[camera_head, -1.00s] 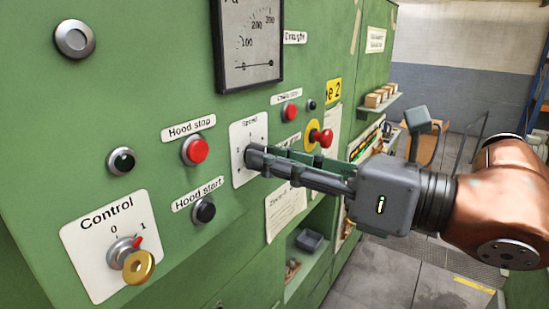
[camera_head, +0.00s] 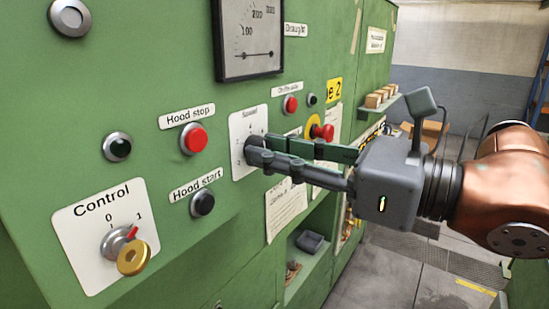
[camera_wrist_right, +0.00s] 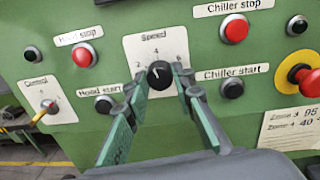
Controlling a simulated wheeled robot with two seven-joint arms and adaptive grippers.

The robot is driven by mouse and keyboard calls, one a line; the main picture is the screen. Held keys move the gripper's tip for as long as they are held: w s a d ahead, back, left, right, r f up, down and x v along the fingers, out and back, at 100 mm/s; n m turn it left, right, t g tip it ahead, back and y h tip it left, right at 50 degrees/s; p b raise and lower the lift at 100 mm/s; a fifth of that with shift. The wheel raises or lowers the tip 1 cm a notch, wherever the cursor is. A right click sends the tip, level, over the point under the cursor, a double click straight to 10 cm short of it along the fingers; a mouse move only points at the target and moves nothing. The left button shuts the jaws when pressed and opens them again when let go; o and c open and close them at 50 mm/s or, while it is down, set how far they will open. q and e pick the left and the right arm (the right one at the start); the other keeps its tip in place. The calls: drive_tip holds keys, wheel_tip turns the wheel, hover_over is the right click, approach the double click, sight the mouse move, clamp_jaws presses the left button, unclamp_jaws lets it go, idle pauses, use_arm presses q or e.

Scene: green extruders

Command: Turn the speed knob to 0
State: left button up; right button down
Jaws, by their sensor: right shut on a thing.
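The speed knob is a black round knob (camera_wrist_right: 159,75) on a white plate marked "Speed" (camera_wrist_right: 140,50) in the right wrist view, with the numbers 2 and 4 legible around it. A small pale mark shows on its face, but I cannot tell exactly which number it points to. My right gripper (camera_wrist_right: 160,77) has its two fingertips on either side of the knob, shut on it. In the head view the fingertips of my right gripper (camera_head: 256,149) reach the speed plate (camera_head: 240,130) and mostly hide the knob. My left gripper is not in view.
A red Hood stop button (camera_head: 194,139) and black Hood start button (camera_head: 203,204) lie left of the plate. A Control switch with a yellow key (camera_head: 134,258) is lower left. A red mushroom button (camera_head: 325,132) stands out to the right, close to my right fingers. A gauge (camera_head: 248,40) is above.

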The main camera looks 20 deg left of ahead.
drive_tip(key=n, duration=1)
drive_tip(key=n+t, duration=0.1)
drive_tip(key=n, duration=0.8)
drive_tip(key=shift+s+n+h, duration=0.1)
drive_tip(key=shift+n+h, duration=0.2)
drive_tip(key=shift+n, duration=0.1)
idle(0.4)
drive_tip(key=c, duration=1.6)
unclamp_jaws()
drive_tip(key=v, duration=1.2)
